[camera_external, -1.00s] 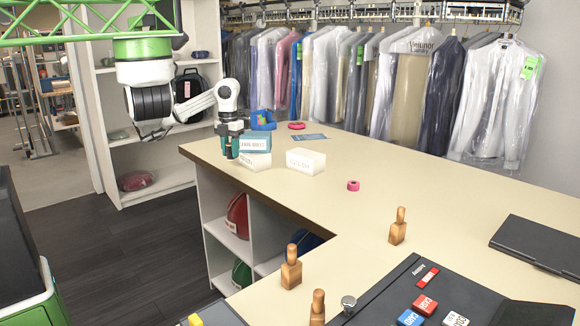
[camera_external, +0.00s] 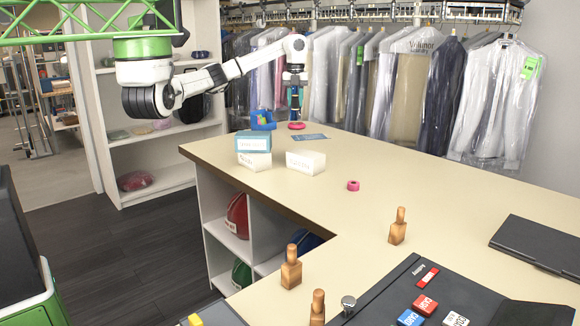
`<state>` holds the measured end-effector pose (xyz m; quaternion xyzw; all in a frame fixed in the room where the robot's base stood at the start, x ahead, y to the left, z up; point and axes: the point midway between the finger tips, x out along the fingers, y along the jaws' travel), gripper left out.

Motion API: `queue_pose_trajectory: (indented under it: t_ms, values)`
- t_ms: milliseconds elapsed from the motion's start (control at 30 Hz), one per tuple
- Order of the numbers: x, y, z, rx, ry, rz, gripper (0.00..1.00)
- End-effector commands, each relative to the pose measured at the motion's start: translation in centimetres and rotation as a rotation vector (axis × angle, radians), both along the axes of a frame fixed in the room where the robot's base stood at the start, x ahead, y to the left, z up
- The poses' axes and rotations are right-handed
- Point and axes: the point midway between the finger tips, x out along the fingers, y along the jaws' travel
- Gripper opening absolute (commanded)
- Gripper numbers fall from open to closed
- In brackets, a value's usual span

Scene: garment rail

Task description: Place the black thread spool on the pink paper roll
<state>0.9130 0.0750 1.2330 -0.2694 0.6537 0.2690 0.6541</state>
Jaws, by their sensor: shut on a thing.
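My gripper (camera_external: 295,116) is at the far end of the counter, pointing down. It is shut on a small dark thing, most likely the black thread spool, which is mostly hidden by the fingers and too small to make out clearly. A flat pink round thing (camera_external: 297,126) lies on the counter just below the gripper; whether anything touches it cannot be told. A second small pink roll (camera_external: 353,185) with a hole lies nearer, in the open middle of the counter. I cannot tell for sure which one is the pink paper roll.
A blue holder (camera_external: 263,122) stands left of the gripper, with a blue card (camera_external: 309,137) in front. A teal box (camera_external: 252,141) on a white box and another white box (camera_external: 306,162) stand nearer. Covered garments (camera_external: 410,95) hang behind.

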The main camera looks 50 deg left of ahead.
Motion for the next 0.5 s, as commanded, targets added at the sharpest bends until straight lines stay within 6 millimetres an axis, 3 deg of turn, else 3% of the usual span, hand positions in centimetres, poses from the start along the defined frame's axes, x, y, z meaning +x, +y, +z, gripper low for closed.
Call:
queue_pose_trajectory:
  t_ms: [267,500]
  values:
    - [5.7,-2.8,1.4,-0.004,0.004,0.138,0.05]
    - [9.2,-7.4,-1.3,-0.008,0.009,0.229,0.05]
